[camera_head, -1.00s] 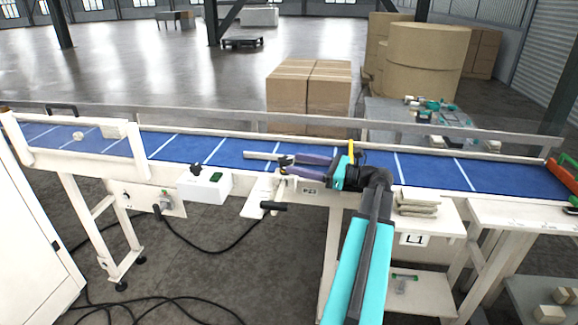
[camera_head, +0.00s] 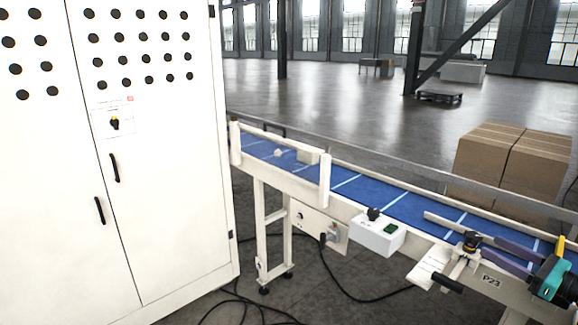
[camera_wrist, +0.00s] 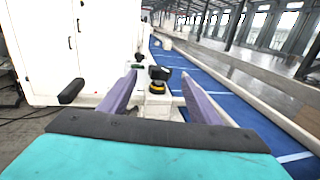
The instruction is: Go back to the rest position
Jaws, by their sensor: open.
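My gripper (camera_head: 484,247) is at the lower right of the head view, above the near edge of the blue conveyor (camera_head: 352,188). Its two purple fingers are apart, with nothing held between them. In the wrist view the fingertips (camera_wrist: 159,75) point along the conveyor. A black knob with a yellow ring (camera_wrist: 159,78) appears between or just beyond the fingertips, with gaps on both sides. The same knob (camera_head: 471,241) sits on a pale bracket beside the belt in the head view. Most of my arm is out of the head view.
A tall white cabinet (camera_head: 165,190) fills the left of the head view. A white control box (camera_head: 378,236) with a green button is on the conveyor's near side. Cardboard boxes (camera_head: 512,160) stand behind the belt. Black cables (camera_head: 330,268) lie on the floor in front.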

